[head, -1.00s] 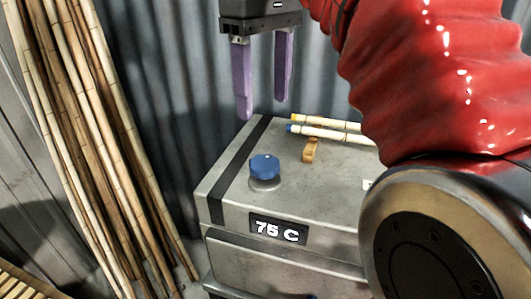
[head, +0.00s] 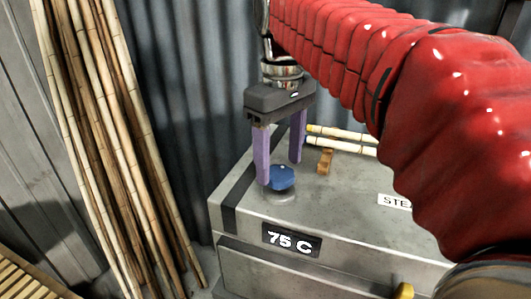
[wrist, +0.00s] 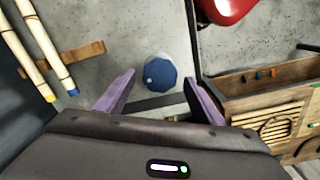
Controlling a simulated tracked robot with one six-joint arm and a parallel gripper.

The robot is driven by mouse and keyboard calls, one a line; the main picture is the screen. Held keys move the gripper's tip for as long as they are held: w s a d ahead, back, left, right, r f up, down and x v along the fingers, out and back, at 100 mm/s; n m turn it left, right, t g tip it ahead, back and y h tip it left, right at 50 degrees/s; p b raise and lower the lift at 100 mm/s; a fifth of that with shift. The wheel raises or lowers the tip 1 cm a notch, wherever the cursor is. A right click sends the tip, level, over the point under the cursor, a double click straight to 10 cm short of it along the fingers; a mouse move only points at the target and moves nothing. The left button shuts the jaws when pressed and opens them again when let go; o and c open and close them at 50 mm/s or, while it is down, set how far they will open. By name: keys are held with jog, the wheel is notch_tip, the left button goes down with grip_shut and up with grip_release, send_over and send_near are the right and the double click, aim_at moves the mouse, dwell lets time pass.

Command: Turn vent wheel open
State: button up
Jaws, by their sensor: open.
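The blue vent wheel (head: 282,178) sits on a round pale base on top of the grey steam box (head: 345,212), near its front left corner. My gripper (head: 281,174) points down over the wheel, with its purple fingers spread. In the head view the left finger reaches beside the wheel's left edge and the right finger is behind it. In the wrist view the wheel (wrist: 160,73) has a small white dot at its left and lies ahead of the gap between the fingertips (wrist: 159,77). I cannot tell whether a finger touches it.
Two pale canes (head: 340,140) with coloured ends lie at the box's back by a wooden rest (head: 325,161). A "75 C" display (head: 291,240) is on the front edge. Bamboo poles (head: 120,140) lean at the left. A wooden crate (wrist: 265,95) shows in the wrist view.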

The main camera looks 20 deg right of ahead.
jog(key=shift+f, duration=0.85)
jog(key=c, duration=1)
